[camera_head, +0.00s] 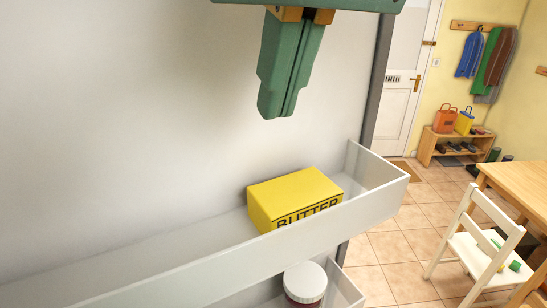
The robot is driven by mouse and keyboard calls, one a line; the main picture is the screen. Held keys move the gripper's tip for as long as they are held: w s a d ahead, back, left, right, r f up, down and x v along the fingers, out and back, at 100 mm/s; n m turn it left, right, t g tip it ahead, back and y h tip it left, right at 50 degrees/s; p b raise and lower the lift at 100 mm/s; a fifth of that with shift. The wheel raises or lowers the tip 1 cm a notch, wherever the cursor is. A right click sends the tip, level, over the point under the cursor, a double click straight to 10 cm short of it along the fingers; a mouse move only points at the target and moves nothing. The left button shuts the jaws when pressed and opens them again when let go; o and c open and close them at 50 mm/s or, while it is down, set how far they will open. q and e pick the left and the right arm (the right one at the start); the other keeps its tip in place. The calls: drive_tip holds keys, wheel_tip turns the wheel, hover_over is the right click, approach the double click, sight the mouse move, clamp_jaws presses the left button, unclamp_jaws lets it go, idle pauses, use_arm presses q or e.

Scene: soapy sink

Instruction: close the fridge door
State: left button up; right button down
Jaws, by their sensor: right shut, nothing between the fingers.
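The fridge door (130,110) fills the left and middle of the view, its pale inner face turned toward me. A door shelf (240,262) on it holds a yellow butter box (296,195). My right gripper (277,112) points down from the top of the view, its green fingers together and empty. It is in front of the door's inner face, above the butter box and apart from it. I cannot tell whether it touches the door. The fridge body is not in view. My left gripper is not in view.
A lower door shelf holds a jar with a white lid (305,280). Beyond the door's grey edge (377,80) are a tiled floor (400,255), a white chair (480,245) and a wooden table (520,185). A shoe bench (455,140) stands farther back by a white room door (405,105).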

approach(256, 200)
drive_tip(key=f, duration=0.2)
drive_tip(key=x, duration=0.4)
drive_tip(key=shift+w+a+r, duration=0.15)
drive_tip(key=shift+w+a, duration=0.1)
drive_tip(key=shift+w, duration=0.05)
drive_tip(key=shift+f, duration=0.3)
drive_tip(key=s, duration=0.1)
drive_tip(key=s+d, duration=0.1)
drive_tip(key=s, duration=0.1)
drive_tip(key=shift+s+d+r, duration=0.1)
drive_tip(key=shift+s+d, duration=0.05)
drive_tip(key=shift+d, duration=0.1)
drive_tip(key=shift+s+d, duration=0.15)
drive_tip(key=shift+s, duration=0.05)
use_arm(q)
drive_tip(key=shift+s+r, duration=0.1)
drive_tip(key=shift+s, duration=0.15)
use_arm(e)
drive_tip(key=shift+w, duration=0.2)
drive_tip(key=shift+s, duration=0.1)
